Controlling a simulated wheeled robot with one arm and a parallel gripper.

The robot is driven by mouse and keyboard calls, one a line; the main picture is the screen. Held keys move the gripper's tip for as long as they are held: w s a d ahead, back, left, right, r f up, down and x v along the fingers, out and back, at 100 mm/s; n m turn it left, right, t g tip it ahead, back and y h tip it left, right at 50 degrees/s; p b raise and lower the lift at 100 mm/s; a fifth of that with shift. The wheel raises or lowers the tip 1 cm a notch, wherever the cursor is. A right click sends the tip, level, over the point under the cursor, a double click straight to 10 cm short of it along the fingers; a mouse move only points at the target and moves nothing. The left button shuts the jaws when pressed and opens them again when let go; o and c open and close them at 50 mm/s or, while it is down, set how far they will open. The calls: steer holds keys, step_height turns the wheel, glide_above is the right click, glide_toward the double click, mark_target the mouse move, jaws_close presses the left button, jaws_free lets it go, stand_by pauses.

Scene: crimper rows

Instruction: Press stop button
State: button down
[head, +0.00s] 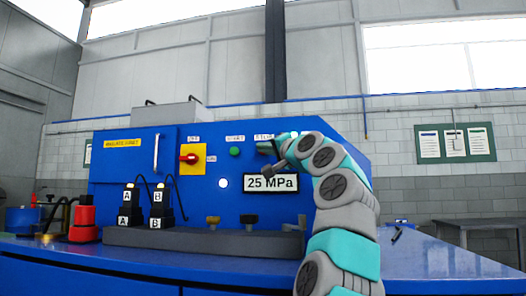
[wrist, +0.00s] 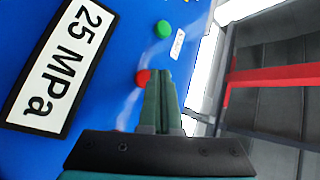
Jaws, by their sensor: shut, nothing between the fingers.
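The red stop button (wrist: 142,77) is on the blue panel in the wrist view, right beside the tips of my gripper (wrist: 158,74). My gripper is shut and empty, with its fingertips overlapping the button's edge in the picture. I cannot tell whether they touch it. The green start button (wrist: 163,29) is farther up in the wrist view, and it also shows in the head view (head: 235,151). In the head view, my arm's end hides the stop button below its label (head: 264,137).
The blue panel (head: 215,205) also carries a red rotary switch on a yellow plate (head: 192,160) and a 25 MPa display (head: 271,183). A grey block (head: 180,241) with black tools and knobs stands on the bench below. The bench's right part (head: 430,262) is mostly clear.

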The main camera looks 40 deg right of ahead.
steer(key=shift+w+d+p, duration=0.3)
steer(key=shift+p, duration=0.05)
steer(key=shift+w+d+p, duration=0.35)
steer(key=shift+d, duration=0.05)
stand_by(1.1)
stand_by(0.3)
steer(key=shift+s+a+b, duration=0.6)
steer(key=shift+a+b, duration=0.05)
